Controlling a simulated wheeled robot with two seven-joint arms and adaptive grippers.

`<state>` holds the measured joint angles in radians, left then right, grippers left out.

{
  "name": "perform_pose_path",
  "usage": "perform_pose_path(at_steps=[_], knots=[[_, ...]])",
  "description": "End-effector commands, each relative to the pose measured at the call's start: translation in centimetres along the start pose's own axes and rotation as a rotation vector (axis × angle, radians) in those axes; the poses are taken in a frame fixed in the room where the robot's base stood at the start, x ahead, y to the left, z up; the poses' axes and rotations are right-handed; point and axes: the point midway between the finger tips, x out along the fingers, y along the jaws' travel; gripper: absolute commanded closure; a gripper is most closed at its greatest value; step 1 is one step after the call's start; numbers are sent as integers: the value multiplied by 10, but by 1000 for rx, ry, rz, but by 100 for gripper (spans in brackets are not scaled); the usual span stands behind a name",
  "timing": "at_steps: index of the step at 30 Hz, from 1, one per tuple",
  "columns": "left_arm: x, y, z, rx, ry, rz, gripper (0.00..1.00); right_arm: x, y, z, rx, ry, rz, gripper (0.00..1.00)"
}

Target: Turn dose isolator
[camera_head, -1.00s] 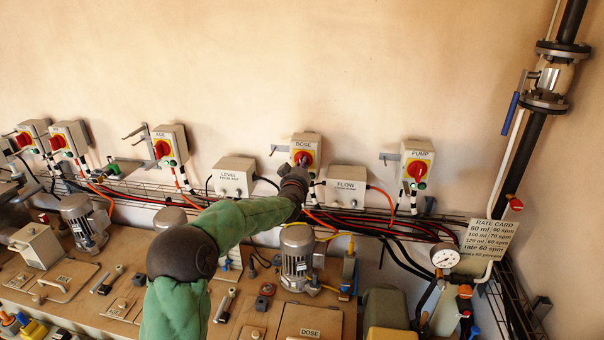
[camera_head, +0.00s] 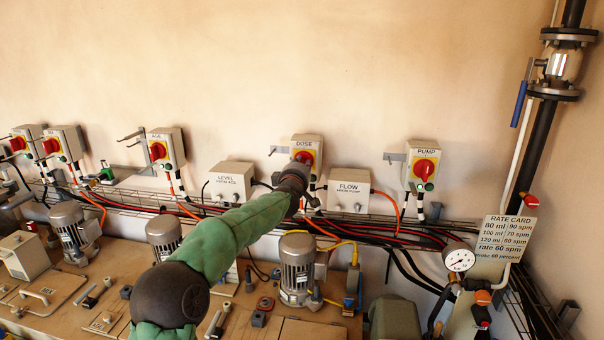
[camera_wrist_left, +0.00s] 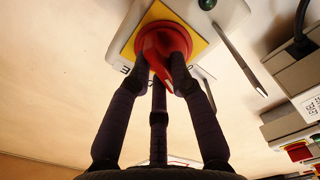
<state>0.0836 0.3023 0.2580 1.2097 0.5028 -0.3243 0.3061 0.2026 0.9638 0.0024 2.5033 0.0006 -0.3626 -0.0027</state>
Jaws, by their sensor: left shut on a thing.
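The DOSE isolator (camera_head: 305,143) is a pale wall box with a yellow plate and a red rotary knob (camera_head: 304,157). My left gripper (camera_head: 299,170) is at the lower front of that knob and hides part of it in the head view. In the left wrist view, the dark fingers of my left gripper (camera_wrist_left: 160,75) are closed around the red knob (camera_wrist_left: 163,42), in front of the yellow plate (camera_wrist_left: 195,47). The knob's red handle bar lies between the fingers. My right gripper is in neither view.
The LEVEL box (camera_head: 228,183) and FLOW box (camera_head: 348,190) flank the arm. The PUMP isolator (camera_head: 423,167) is to the right and the AGB-labelled isolator (camera_head: 160,150) to the left. Cables run along a wire tray (camera_head: 250,212) below.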

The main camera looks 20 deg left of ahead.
Motion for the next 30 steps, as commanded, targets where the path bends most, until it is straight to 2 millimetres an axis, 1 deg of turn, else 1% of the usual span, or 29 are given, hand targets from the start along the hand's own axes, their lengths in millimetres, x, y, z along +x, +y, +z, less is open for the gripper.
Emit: perform_pose_path(at_steps=[1, 3, 9, 15, 21, 30], knots=[[0, -2, 0, -42, 2, 2, 100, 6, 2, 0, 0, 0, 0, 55], [0, -2, 0, -103, 2, 2, 100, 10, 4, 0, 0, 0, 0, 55], [0, -2, -1, -256, 2, 1, 100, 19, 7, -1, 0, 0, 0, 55], [0, -2, -2, -366, 2, 0, 100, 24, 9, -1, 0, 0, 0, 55], [0, -2, -2, -426, 1, 0, 100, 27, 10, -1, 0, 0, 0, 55], [0, -2, -2, -448, 1, -1, 100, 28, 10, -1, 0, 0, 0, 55]])
